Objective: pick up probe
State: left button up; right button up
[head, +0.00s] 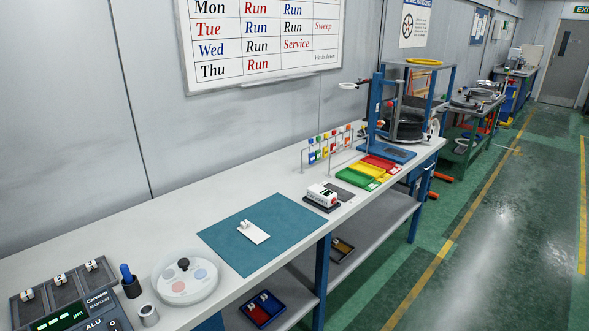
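A blue-handled tool (126,272), which looks like the probe, stands upright in a small black holder (132,289) at the near left of the bench. Its lower part is hidden in the holder. No label confirms that it is the probe. Neither of my grippers is in view.
A grey gauge unit (72,299) with a green display stands left of the holder. A teal mat (228,251) carries a small white item (253,232). Bare white benchtop (150,235) lies behind.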

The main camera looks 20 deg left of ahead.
aim_at(124, 269)
jog(key=u, duration=1.85)
